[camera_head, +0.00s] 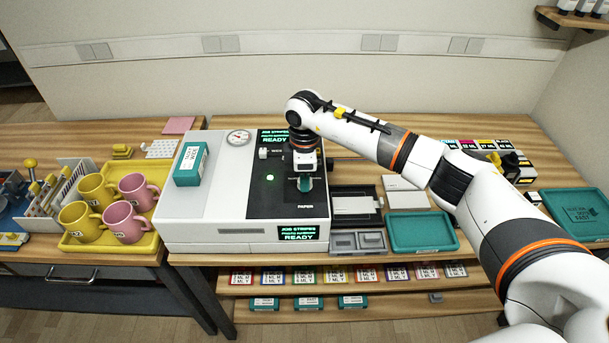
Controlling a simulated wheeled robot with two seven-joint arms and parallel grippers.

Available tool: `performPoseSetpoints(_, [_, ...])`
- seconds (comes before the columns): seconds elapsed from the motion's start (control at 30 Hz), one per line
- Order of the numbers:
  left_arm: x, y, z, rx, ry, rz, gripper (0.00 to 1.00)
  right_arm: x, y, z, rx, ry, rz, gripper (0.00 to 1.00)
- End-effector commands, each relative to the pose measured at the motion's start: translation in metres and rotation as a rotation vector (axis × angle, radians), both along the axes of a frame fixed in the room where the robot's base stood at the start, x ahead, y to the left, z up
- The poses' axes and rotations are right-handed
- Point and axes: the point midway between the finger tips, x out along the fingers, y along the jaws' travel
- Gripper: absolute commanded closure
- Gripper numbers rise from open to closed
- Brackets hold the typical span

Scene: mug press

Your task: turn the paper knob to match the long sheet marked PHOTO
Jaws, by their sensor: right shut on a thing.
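The white press (211,218) with a black control panel (262,196) stands in the middle of the bench. Its screens (298,232) read "JOB STRIPES" and "READY". The paper knob (305,184) is on the panel above the word "PAPER" and is mostly hidden under my right gripper. My right gripper (305,182) points down from above and is shut on the knob. The knob's setting cannot be read. A long sheet marked PHOTO cannot be made out. My left gripper is not in view.
A yellow tray (75,243) with pink and yellow mugs stands left of the press. A teal box (191,164) lies on the press top. A teal tray (422,232) and grey trays (357,242) sit to the right. Labelled packs line the shelf below.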

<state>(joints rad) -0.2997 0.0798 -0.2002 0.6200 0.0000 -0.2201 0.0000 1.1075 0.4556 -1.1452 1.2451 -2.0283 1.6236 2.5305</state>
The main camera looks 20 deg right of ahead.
Motion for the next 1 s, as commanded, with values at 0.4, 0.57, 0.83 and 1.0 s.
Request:
performPoseSetpoints(0.4, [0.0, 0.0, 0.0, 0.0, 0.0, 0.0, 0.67, 0.002, -0.001, 0.002, 0.002, -0.006, -0.005, 0.52])
performPoseSetpoints(0.57, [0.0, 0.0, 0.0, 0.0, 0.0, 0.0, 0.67, 0.001, 0.0, 0.001, 0.001, -0.003, -0.003, 0.46])
performPoseSetpoints(0.83, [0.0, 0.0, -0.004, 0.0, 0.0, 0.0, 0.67, 0.001, 0.0, 0.008, 0.001, -0.003, -0.002, 0.46])
performPoseSetpoints(1.0, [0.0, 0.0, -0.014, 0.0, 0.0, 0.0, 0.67, 0.002, -0.001, 0.036, 0.001, -0.008, -0.003, 0.46])
